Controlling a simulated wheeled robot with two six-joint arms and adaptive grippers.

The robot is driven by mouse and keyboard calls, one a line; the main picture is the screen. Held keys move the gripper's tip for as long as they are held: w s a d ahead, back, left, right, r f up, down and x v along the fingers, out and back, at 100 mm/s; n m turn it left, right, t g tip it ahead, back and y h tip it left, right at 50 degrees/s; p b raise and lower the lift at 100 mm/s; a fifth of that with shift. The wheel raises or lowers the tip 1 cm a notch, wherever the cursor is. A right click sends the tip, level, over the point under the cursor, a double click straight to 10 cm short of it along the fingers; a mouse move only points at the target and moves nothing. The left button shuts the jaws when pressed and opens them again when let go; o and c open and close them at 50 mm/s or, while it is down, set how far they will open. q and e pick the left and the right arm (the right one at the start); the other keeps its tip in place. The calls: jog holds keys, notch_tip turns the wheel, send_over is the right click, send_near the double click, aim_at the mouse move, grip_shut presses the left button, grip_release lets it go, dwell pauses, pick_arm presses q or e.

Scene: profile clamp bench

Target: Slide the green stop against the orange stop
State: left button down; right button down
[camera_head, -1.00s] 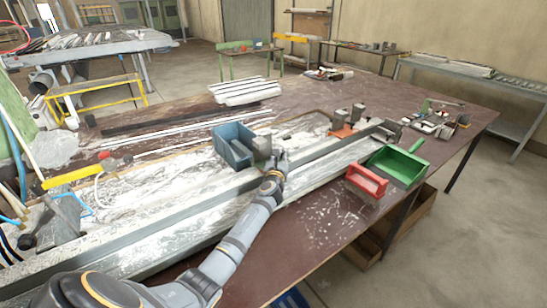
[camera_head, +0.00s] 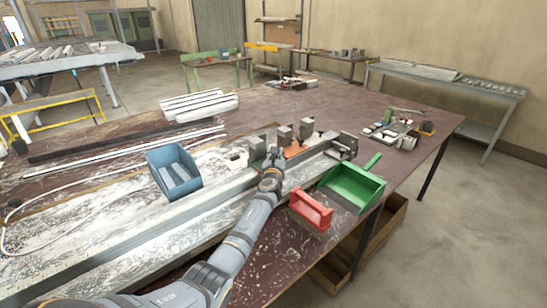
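The orange stop (camera_head: 295,152) shows as a flat orange piece on the long rail, with upright grey blocks (camera_head: 284,136) beside it. My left gripper (camera_head: 273,158) is over the rail, just left of the orange piece. My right gripper is not in view.
A blue bin (camera_head: 173,171) stands behind the rail, left of the gripper. A red open-framed block (camera_head: 311,209) and a green scoop-like tray (camera_head: 352,186) are in front of the rail on the right. White bars (camera_head: 199,105) lie at the back.

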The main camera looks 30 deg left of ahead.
pick_arm(q)
jog(key=shift+w+d, duration=0.2)
jog(key=shift+w, duration=0.2)
jog(key=shift+r, duration=0.1)
jog(key=c, duration=1.5)
grip_release()
jog(key=shift+o, duration=0.2)
jog(key=shift+s+d, duration=0.15)
jog(key=shift+s, duration=0.2)
jog(key=v, duration=1.1)
jog(key=shift+s+d, duration=0.1)
